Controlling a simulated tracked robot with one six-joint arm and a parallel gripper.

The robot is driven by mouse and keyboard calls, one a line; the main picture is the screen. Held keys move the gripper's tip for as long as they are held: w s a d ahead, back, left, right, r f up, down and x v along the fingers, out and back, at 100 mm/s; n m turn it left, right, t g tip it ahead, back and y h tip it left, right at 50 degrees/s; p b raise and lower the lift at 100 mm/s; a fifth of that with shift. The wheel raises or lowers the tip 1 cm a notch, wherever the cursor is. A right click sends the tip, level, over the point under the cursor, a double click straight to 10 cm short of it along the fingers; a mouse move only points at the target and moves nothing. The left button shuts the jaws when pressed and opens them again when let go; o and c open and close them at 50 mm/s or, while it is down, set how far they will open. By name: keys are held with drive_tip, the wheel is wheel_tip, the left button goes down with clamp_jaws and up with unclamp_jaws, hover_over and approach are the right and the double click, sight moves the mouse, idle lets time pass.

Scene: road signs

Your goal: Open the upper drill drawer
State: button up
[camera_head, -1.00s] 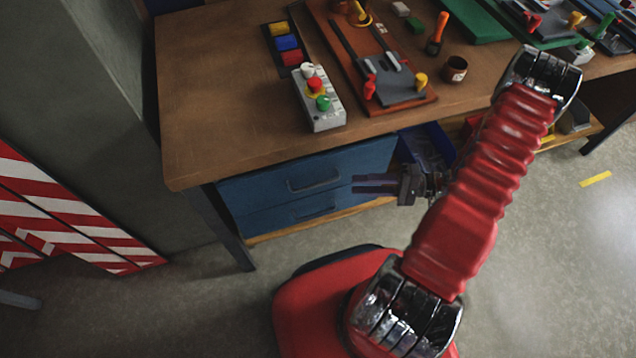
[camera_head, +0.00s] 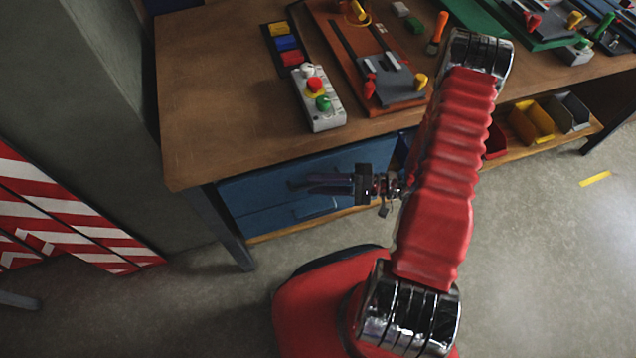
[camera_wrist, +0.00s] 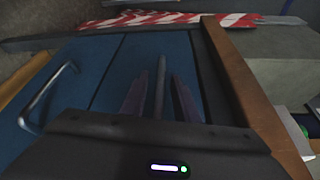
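The upper drill drawer (camera_head: 246,188) is a blue front under the left part of the workbench, and it is closed. In the wrist view the upper drawer front (camera_wrist: 112,82) lies across the middle. My gripper (camera_head: 308,184) is in front of it, its dark fingers pointing left. In the wrist view my gripper (camera_wrist: 160,88) is open, with the grey bar of the upper handle (camera_wrist: 160,84) between its two fingers. Whether the fingers touch the bar cannot be told. In the head view the fingers largely hide this handle.
The lower drawer (camera_head: 262,222) is closed; its handle (camera_wrist: 46,96) shows in the wrist view. The wooden tabletop (camera_head: 215,95) overhangs the drawers and holds a button box (camera_head: 320,105). A table leg (camera_head: 226,230) stands left.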

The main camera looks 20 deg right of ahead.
drive_tip(key=shift+w+a, duration=0.1)
drive_tip(key=shift+a, duration=0.2)
clamp_jaws()
idle(0.5)
